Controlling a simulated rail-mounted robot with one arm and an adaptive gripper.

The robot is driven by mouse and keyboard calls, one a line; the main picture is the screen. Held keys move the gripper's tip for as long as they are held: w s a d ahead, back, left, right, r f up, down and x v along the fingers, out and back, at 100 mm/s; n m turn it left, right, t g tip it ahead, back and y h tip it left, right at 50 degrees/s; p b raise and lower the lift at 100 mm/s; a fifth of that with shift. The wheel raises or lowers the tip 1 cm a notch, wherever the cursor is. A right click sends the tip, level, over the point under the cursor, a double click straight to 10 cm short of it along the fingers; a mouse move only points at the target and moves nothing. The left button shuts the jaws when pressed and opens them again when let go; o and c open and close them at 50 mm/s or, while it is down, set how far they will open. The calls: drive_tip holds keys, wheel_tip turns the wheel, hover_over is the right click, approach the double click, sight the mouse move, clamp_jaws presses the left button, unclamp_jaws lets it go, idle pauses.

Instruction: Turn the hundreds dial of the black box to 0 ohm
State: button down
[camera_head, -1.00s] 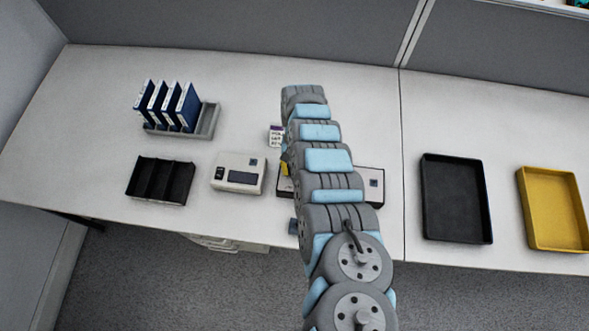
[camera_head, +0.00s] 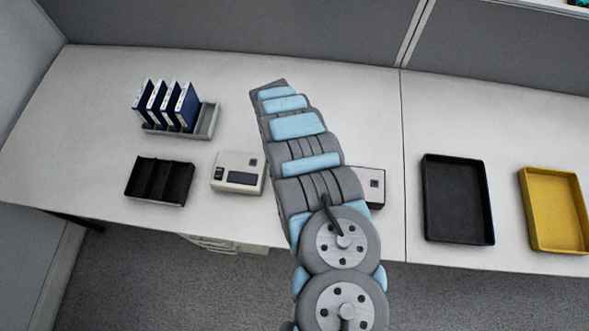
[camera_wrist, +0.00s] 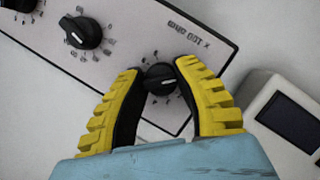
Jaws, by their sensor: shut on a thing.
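In the wrist view, a box with a pale front panel and dark sides (camera_wrist: 133,30) lies at a slant. The fingers are shut on this knob. In the head view my arm hides most of the box (camera_head: 372,186) and my gripper.
A second black dial (camera_wrist: 81,33) and part of a third (camera_wrist: 20,4) are on the same panel. A white meter (camera_wrist: 287,115) stands close on the right in the wrist view. A black tray (camera_head: 456,238), a yellow tray (camera_head: 553,245), a black divided holder (camera_head: 160,199) and a binder rack (camera_head: 207,122) stand apart.

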idle(0.5)
drive_tip(key=c, duration=0.7)
unclamp_jaws()
drive_tip(key=shift+c, duration=0.2)
drive_tip(key=v, duration=1.2)
drive_tip(key=shift+f, duration=0.1)
